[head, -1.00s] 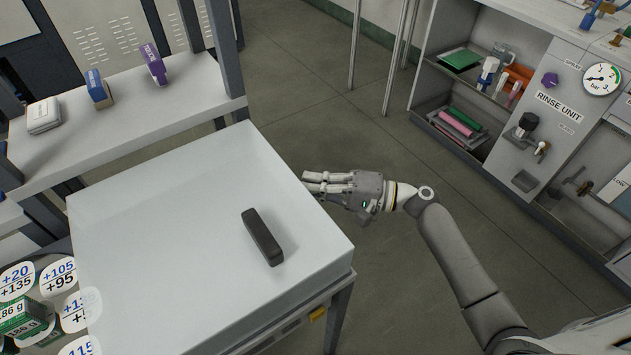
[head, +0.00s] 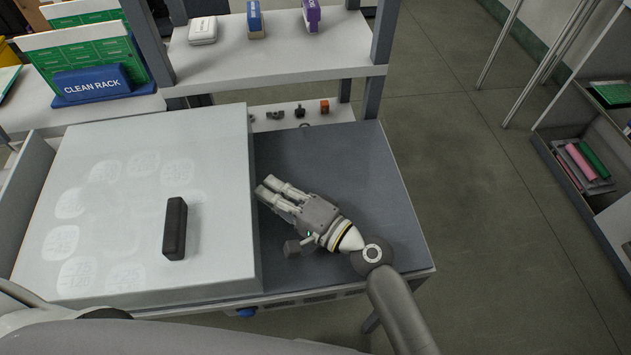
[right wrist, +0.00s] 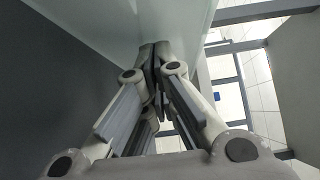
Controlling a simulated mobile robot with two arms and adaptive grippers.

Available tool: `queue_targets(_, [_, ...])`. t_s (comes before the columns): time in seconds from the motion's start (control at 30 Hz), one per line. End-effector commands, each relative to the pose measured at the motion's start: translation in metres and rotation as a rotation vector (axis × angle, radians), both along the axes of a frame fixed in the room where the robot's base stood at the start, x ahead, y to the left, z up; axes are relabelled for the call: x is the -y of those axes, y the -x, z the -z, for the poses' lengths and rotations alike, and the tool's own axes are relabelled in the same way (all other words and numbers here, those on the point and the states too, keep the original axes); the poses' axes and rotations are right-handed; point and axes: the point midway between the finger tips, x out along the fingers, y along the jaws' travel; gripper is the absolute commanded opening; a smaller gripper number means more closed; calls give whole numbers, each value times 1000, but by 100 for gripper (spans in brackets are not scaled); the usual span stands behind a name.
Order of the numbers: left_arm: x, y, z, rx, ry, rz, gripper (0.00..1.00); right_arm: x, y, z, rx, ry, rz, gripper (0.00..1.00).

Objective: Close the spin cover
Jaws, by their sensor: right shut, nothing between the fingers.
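The spin cover (head: 110,190) is a large pale, slightly see-through lid with a dark upright bar handle (head: 175,228). It lies flat at the left of the head view, with several round number labels showing faintly through it. My right gripper (head: 267,190) is over the dark bench top, just right of the cover's right side, with its fingers pointing at that side. The fingers are shut and empty. In the right wrist view the fingertips (right wrist: 158,50) are close to the cover's pale side (right wrist: 110,20); I cannot tell whether they touch. My left gripper is out of view.
The dark bench top (head: 330,160) is bare right of the cover. A shelf (head: 280,55) with small boxes stands behind, and a blue clean rack (head: 95,85) is at back left. Open floor (head: 480,200) lies to the right.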

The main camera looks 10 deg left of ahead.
Motion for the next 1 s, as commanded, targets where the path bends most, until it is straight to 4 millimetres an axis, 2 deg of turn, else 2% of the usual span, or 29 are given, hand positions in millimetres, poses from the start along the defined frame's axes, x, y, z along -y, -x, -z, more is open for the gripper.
queue_targets(0.03, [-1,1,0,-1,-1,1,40,-13,5,0,-2,-3,-2,0])
queue_targets(0.2, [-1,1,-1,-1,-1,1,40,-47,17,0,-2,-1,-2,0])
queue_targets(0.4, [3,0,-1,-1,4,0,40,-71,26,1,-1,0,-1,0])
queue_targets(0.6, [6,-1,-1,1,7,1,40,-78,29,1,-1,2,-1,0])
queue_targets(1.0, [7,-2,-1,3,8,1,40,-79,30,1,-1,0,-6,0])
